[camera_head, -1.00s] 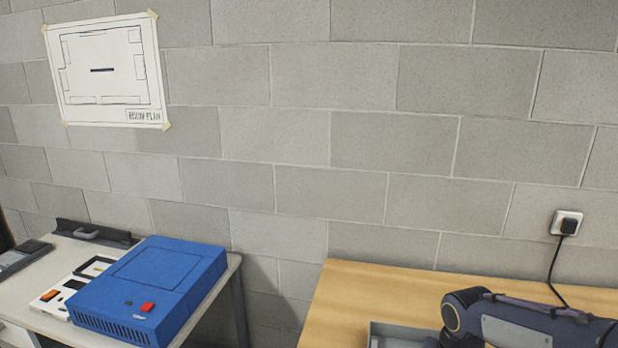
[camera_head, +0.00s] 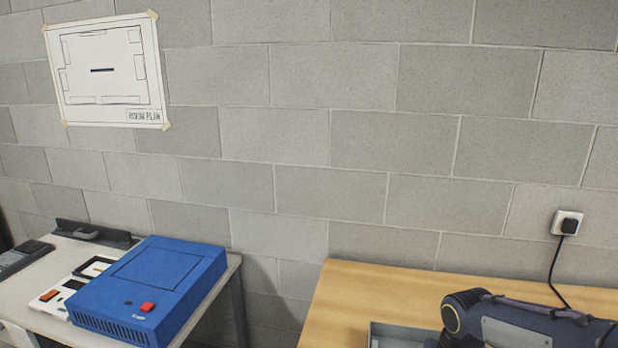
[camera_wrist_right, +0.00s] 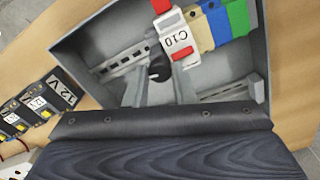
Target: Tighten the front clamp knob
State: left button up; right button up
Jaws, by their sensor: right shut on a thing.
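In the right wrist view, a small black knob (camera_wrist_right: 159,70) sits inside a grey open box (camera_wrist_right: 85,50), just below a white module marked C10 (camera_wrist_right: 180,42). My right gripper (camera_wrist_right: 157,78) reaches into the box. Its grey fingers come up from below and it is shut on the black knob. The lower part of the box is hidden behind a dark bar and a dark striped surface. In the head view my right arm is at the lower right, but its gripper is out of frame. My left gripper is in neither view.
Yellow, blue (camera_wrist_right: 213,18) and green modules sit beside the C10 module, near red parts. Power units marked 12 V (camera_wrist_right: 60,90) stand left of the box. In the head view, a blue case (camera_head: 150,290) lies on the left table, and a black plug (camera_head: 569,226) is in the wall.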

jog(key=shift+a, duration=0.25)
dwell(0.3)
jog(key=shift+m, duration=0.6)
jog(key=o, duration=0.4)
jog(key=shift+m, duration=0.3)
jog(key=o, duration=0.5)
jog(key=shift+w+a, duration=0.1)
jog(key=shift+a, duration=0.05)
jog(key=shift+c, duration=0.2)
jog(key=o, duration=0.6)
